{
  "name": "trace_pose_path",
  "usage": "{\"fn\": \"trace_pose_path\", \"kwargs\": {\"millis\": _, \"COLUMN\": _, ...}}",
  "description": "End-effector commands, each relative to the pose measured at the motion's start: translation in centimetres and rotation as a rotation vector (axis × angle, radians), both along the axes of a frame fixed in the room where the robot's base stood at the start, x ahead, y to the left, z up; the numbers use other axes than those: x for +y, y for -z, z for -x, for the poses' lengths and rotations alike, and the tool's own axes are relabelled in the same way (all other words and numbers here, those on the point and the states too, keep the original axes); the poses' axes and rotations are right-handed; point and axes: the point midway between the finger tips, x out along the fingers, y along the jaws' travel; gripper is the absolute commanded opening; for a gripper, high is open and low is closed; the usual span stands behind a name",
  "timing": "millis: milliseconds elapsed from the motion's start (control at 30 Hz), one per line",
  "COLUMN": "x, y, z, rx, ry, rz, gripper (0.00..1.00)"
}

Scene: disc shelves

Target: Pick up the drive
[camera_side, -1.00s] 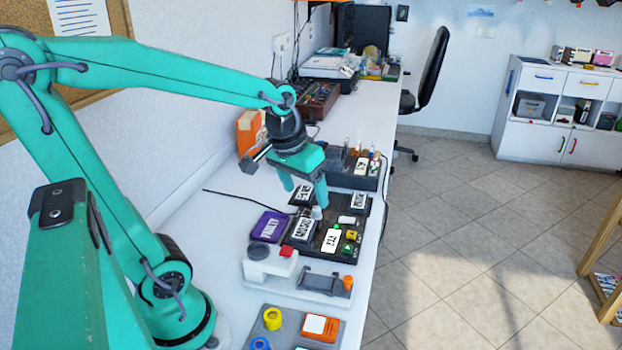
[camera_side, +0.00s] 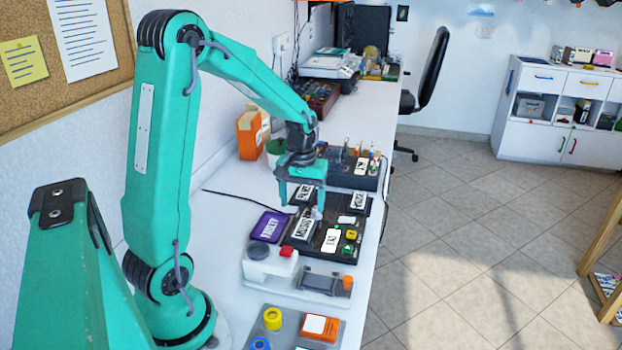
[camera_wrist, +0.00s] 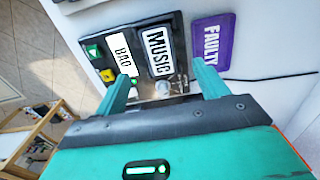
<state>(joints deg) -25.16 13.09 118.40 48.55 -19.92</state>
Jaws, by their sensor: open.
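A small pale grey piece (camera_wrist: 163,88), which may be the drive, stands beside the MUSIC label on a dark labelled board (camera_side: 322,257). In the side view the grey piece (camera_side: 317,213) is partly hidden by a fingertip. My gripper (camera_side: 302,201) is open and points down over the board. In the wrist view my gripper (camera_wrist: 161,85) has one finger on each side of the grey piece, with gaps showing. I cannot tell how far the fingertips are above the board.
A purple FAULTY pad (camera_side: 268,226) lies left of the board, and shows in the wrist view (camera_wrist: 212,45). A dark rack (camera_side: 365,180) with upright items stands behind. A thin cable crosses the table at left.

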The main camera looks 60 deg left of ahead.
Motion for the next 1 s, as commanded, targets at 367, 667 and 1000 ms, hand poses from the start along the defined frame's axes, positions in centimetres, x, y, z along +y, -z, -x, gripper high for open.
{"fn": "trace_pose_path", "kwargs": {"millis": 367, "x": 0.0, "y": 2.0, "z": 0.0, "rx": 0.002, "ry": 0.001, "rz": 0.001, "gripper": 0.73}}
{"fn": "trace_pose_path", "kwargs": {"millis": 667, "x": 0.0, "y": 2.7, "z": 0.0, "rx": 0.000, "ry": 0.001, "rz": 0.000, "gripper": 0.73}}
{"fn": "trace_pose_path", "kwargs": {"millis": 1000, "x": 0.1, "y": 5.3, "z": -0.2, "rx": 0.003, "ry": 0.001, "rz": 0.001, "gripper": 0.73}}
